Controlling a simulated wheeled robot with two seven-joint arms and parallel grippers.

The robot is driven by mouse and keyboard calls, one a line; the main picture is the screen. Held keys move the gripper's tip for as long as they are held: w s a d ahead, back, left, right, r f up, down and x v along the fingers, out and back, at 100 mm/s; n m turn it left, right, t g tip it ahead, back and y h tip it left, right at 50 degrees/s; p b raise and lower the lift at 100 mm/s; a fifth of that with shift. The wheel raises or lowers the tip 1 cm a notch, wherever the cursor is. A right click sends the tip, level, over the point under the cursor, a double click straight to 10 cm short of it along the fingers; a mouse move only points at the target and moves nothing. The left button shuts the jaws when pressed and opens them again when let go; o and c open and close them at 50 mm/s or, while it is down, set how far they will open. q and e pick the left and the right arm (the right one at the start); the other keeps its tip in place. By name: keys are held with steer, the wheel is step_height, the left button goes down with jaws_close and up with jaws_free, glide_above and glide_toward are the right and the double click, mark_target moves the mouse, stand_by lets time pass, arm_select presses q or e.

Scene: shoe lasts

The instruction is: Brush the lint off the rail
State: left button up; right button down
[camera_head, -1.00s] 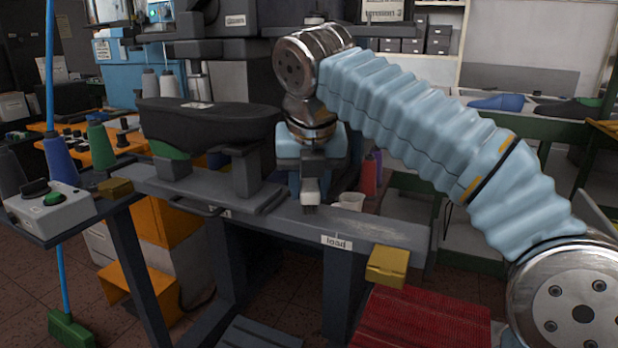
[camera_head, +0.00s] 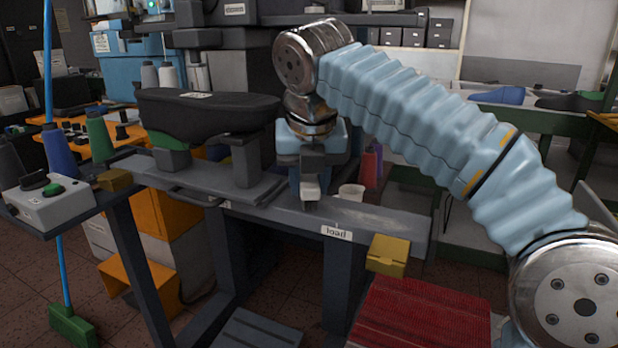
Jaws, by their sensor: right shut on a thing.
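The grey rail (camera_head: 412,232) runs across the middle of the view, with a "load" label (camera_head: 337,233) on its front face. A pale, dusty patch of lint (camera_head: 372,217) lies on its top, right of my right gripper. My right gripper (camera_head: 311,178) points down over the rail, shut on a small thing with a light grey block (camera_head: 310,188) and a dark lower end. It may be a brush, but the gripper hides much of it. Its lower end is at the rail top; I cannot tell whether it touches. My left gripper is out of view.
A black shoe-last form (camera_head: 205,112) stands on the rail's left part. A yellow block (camera_head: 388,255) sits at the front right, above a red ribbed mat (camera_head: 425,318). A control box (camera_head: 50,205) is at left.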

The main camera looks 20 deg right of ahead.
mark_target(365, 213)
steer(key=shift+f+b, duration=0.3)
steer(key=shift+f, duration=0.2)
steer(key=shift+s+d+r, duration=0.15)
steer(key=shift+s+d, duration=0.95)
steer(key=shift+s, duration=0.15)
steer(key=shift+s+d+f, duration=0.2)
steer(key=shift+s+d, duration=0.95)
steer(key=shift+s, duration=0.2)
steer(key=shift+s+d, duration=2.2)
steer(key=shift+s, duration=0.3)
steer(key=shift+s+d+r+p, duration=0.1)
steer(key=shift+s+d+p, duration=0.4)
steer(key=shift+s+d, duration=0.7)
steer(key=shift+w+a, duration=1.2)
steer(key=shift+w, duration=0.1)
steer(key=shift+w+a, duration=1.2)
steer(key=shift+w, duration=0.1)
